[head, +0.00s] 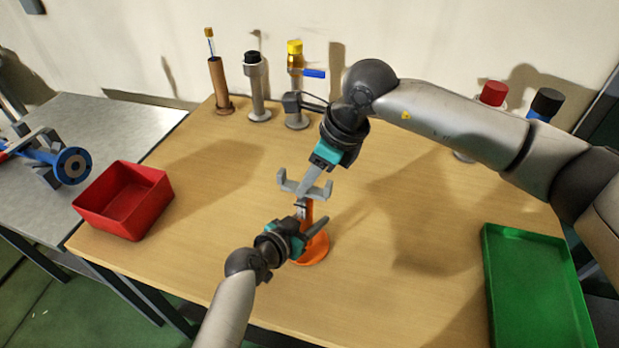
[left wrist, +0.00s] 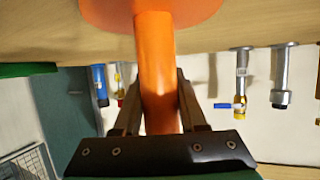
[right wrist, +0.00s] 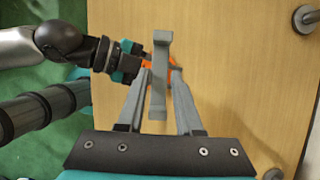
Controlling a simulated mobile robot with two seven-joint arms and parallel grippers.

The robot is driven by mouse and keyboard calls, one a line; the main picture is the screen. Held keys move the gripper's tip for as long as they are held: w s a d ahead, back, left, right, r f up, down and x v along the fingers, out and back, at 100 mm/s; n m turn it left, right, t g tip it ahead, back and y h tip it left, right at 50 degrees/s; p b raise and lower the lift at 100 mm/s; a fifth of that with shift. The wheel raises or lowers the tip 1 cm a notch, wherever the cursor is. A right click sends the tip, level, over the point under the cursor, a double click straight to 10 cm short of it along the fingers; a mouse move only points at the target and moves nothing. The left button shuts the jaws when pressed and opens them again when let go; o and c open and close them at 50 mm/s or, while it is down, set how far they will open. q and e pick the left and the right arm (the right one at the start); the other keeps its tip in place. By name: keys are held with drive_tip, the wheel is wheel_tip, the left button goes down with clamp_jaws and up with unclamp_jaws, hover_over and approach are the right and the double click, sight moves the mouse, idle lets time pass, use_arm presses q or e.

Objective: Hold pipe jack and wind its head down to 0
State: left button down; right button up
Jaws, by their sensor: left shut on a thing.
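The pipe jack stands on the wooden table, with an orange base (head: 316,250) and post and a grey forked head (head: 290,184). My left gripper (head: 306,228) is shut on the orange post (left wrist: 156,70), low on the jack; the post sits between its fingers in the left wrist view. My right gripper (head: 307,188) points down at the head from above. In the right wrist view its fingers stand on either side of the grey head (right wrist: 160,75), with gaps showing, so it looks open. The head's scale, if any, cannot be read.
A red bin (head: 125,200) stands at the table's left and a green tray (head: 538,290) at its right. Several upright fittings, including a yellow-capped one (head: 295,48), line the back. A blue-flanged part (head: 73,165) lies on the grey table.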

drive_tip(key=o, duration=0.3)
drive_tip(key=shift+f, duration=0.15)
drive_tip(key=v, duration=1.2)
use_arm(q)
drive_tip(key=shift+c, duration=1.9)
unclamp_jaws()
drive_tip(key=v, duration=1.2)
